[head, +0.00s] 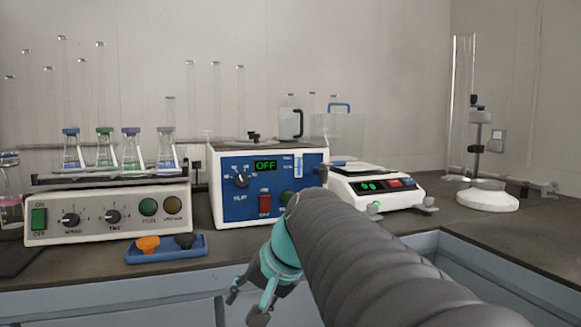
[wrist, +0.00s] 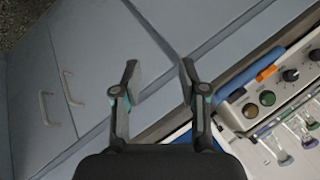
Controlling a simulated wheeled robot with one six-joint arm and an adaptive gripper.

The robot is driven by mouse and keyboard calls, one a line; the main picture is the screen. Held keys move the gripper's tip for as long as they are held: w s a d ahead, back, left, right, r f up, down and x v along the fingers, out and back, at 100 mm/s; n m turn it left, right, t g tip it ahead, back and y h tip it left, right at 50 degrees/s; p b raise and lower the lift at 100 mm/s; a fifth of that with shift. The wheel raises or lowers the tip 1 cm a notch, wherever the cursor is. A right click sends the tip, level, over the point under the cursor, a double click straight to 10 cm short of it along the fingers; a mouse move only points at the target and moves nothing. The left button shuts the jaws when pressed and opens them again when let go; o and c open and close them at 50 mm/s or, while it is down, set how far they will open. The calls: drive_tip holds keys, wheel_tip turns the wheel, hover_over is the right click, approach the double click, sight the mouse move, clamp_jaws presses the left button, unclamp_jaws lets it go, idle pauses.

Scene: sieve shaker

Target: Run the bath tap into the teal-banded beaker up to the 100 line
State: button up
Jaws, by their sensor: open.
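The water bath (head: 235,203) is a white box with a blue front panel, a display reading OFF, a dial and a red switch. A small blue fitting (head: 334,163) juts from its right side; I cannot tell for sure that it is the tap. I cannot make out a teal-banded beaker in either view. My gripper (head: 248,301) is open and empty, low in front of the bench edge. In the wrist view my gripper (wrist: 160,82) has its fingers apart over grey cabinet fronts, with nothing between them. My arm hides part of the bench right of the bath.
A shaker (head: 105,224) with several stoppered flasks stands left. A blue tray (head: 168,250) with an orange item lies before it. A balance (head: 372,188) is right of the bath, a stand with a white base (head: 487,199) farther right. Some dark bench shows between them.

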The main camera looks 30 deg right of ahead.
drive_tip(key=w+d+r+m+t, duration=0.2)
drive_tip(key=w+d+r+m, duration=0.1)
drive_tip(key=w+d+r, duration=0.3)
drive_tip(key=m+t+b, duration=0.2)
drive_tip(key=m+t, duration=0.4)
drive_tip(key=t, duration=0.1)
approach(341, 164)
drive_tip(key=x, duration=1)
drive_tip(key=shift+w+a, duration=0.15)
drive_tip(key=shift+w, duration=0.25)
clamp_jaws()
